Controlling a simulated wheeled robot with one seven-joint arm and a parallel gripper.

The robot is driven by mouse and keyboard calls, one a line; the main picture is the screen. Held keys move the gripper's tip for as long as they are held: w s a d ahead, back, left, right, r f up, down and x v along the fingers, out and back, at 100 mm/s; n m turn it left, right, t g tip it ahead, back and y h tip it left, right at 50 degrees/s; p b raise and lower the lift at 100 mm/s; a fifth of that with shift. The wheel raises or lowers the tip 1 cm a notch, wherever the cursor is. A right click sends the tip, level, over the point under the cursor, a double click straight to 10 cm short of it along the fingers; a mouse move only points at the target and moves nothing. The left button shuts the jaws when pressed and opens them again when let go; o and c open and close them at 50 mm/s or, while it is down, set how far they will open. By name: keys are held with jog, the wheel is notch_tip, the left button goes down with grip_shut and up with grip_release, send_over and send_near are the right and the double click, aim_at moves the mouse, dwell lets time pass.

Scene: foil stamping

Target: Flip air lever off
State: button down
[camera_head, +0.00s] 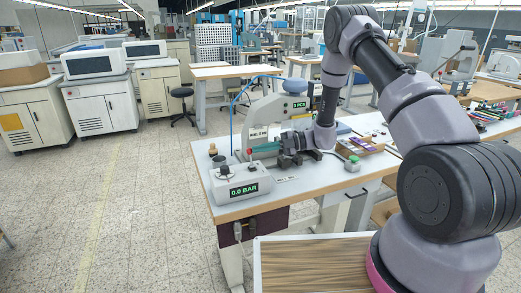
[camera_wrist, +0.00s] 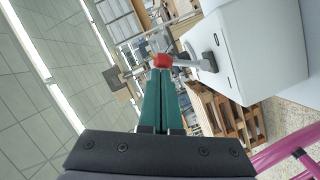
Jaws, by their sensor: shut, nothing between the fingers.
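The air lever has a red ball knob (camera_wrist: 162,61) on a grey metal arm (camera_wrist: 188,63), fixed to the side of a white box (camera_wrist: 262,50). In the head view the red knob (camera_head: 249,152) shows just above the pressure box (camera_head: 240,181), whose green display (camera_head: 244,190) reads 0.0 BAR. My gripper (camera_wrist: 161,72) has dark green fingers that are shut with nothing between them. Their tips are right at the knob; whether they touch it I cannot tell. In the head view my gripper (camera_head: 254,151) reaches in from the right, level with the knob.
The foil stamping press (camera_head: 264,113) stands behind my gripper on the white table (camera_head: 290,189). A small box with a green button (camera_head: 353,163) and an open box of small items (camera_head: 362,146) lie to the right. The table's front is mostly clear.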

jog(key=s+d+r, duration=0.1)
jog(key=d+r, duration=0.2)
jog(key=d, duration=0.9)
jog(key=shift+s+d+r, duration=0.2)
jog(key=shift+d+r, duration=0.05)
jog(key=shift+r, duration=0.1)
